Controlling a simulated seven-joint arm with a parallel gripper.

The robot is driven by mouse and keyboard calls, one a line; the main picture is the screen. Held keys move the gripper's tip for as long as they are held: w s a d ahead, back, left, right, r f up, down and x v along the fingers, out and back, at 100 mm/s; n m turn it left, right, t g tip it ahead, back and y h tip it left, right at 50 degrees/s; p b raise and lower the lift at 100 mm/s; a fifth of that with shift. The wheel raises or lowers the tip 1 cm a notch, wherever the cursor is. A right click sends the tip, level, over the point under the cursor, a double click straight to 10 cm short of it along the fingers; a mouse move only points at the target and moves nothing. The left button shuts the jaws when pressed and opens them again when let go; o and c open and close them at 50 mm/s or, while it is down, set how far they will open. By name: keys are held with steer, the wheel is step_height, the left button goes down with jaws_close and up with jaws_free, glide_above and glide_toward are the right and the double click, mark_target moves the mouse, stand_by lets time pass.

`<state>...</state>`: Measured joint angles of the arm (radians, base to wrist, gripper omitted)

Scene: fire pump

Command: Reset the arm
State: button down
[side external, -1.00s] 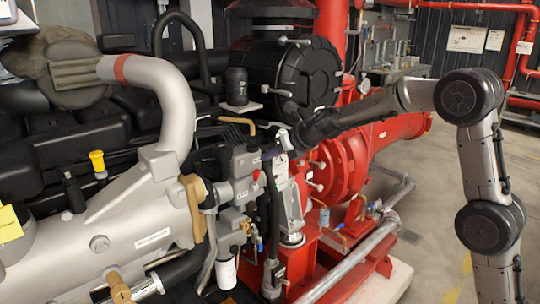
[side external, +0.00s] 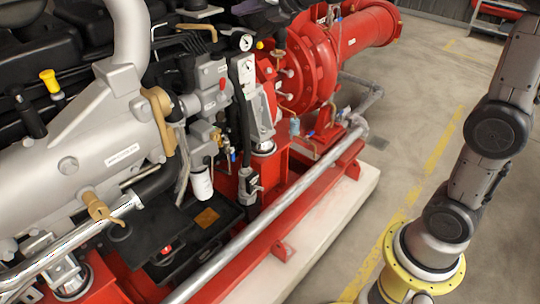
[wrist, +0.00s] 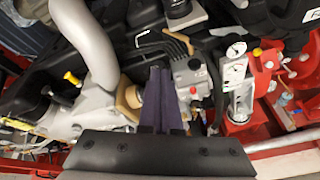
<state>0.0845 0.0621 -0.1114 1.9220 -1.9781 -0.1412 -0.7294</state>
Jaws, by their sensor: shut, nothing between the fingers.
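My gripper (wrist: 160,72) shows in the wrist view as two dark purple fingers side by side, shut with nothing between them. Its wide dark body fills the bottom middle. The fingers point over the engine, between the tan bracket (wrist: 128,98) and the grey block with a red knob (wrist: 192,80); I see no clear contact. In the side view my arm rises on the right and leaves at the top edge. I cannot make out the gripper there for sure.
The red pump (side external: 305,65) and grey engine (side external: 80,145) fill the left and middle. Gauges (side external: 245,42) stand between them. A silver pipe (side external: 270,205) runs along the red base frame. The floor (side external: 415,95) between pump and arm is clear.

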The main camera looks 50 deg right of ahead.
steer(key=s+d+r+m+h, duration=0.2)
steer(key=s+m, duration=0.6)
steer(key=s+d+r+m+h, duration=0.2)
steer(key=s+d+m+h, duration=0.1)
steer(key=s+m, duration=0.5)
steer(key=s+a+f+m+g+y, duration=0.2)
steer(key=s+a+f+m+g, duration=0.1)
steer(key=s+f+m, duration=0.4)
steer(key=s+a+f+m+g+y, duration=0.2)
steer(key=s+f+m+g, duration=0.3)
steer(key=s+f, duration=0.8)
steer(key=a+m, duration=0.1)
steer(key=m, duration=0.2)
steer(key=shift+a+f, duration=0.2)
steer(key=shift+a, duration=0.15)
